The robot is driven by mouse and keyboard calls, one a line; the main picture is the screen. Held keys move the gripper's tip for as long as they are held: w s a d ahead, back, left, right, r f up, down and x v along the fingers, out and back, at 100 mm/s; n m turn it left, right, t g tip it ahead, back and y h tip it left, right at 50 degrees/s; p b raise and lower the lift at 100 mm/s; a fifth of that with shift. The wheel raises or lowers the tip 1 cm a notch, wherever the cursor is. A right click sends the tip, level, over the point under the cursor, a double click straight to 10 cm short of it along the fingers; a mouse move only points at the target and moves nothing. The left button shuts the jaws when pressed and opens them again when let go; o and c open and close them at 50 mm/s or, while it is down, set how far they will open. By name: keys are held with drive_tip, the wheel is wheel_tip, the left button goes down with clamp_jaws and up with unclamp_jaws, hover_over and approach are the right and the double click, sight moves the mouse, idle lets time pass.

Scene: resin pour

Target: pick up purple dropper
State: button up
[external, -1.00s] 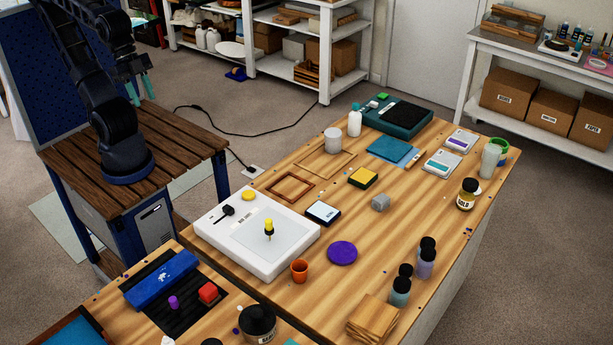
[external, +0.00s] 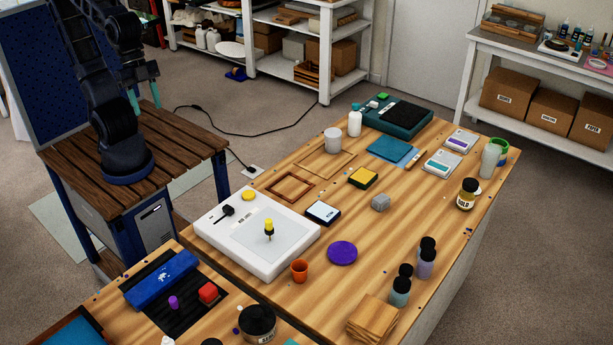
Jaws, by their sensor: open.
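A yellow and black dropper (external: 268,230) stands upright on the white device. My gripper (external: 144,96) is open and empty, with teal fingers apart. It hangs above the dark wooden stand, far from the purple piece.
A dark jar (external: 257,323), an orange cup (external: 299,270) and the white device (external: 217,236) are nearby. A purple disc (external: 342,253) lies on the table.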

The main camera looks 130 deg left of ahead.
drive_tip(key=w+d+f+m+h, duration=0.1)
drive_tip(key=w+d, duration=0.2)
drive_tip(key=w, duration=0.2)
drive_tip(key=w+d+f+m, duration=0.1)
drive_tip(key=w+d+m, duration=0.15)
drive_tip(key=w, duration=0.35)
drive_tip(key=m+g+h, duration=0.1)
drive_tip(key=m, duration=0.3)
approach(173, 298)
drive_tip(key=shift+m, duration=0.25)
drive_tip(key=x, duration=0.6)
drive_tip(key=shift+s+d+f, duration=0.1)
drive_tip(key=shift+d+f, duration=0.2)
drive_tip(key=shift+f, duration=0.1)
drive_tip(key=shift+x, duration=2.75)
drive_tip(key=shift+a, duration=0.1)
drive_tip(key=shift+c, duration=0.2)
drive_tip(key=shift+r, duration=0.1)
drive_tip(key=c, duration=1)
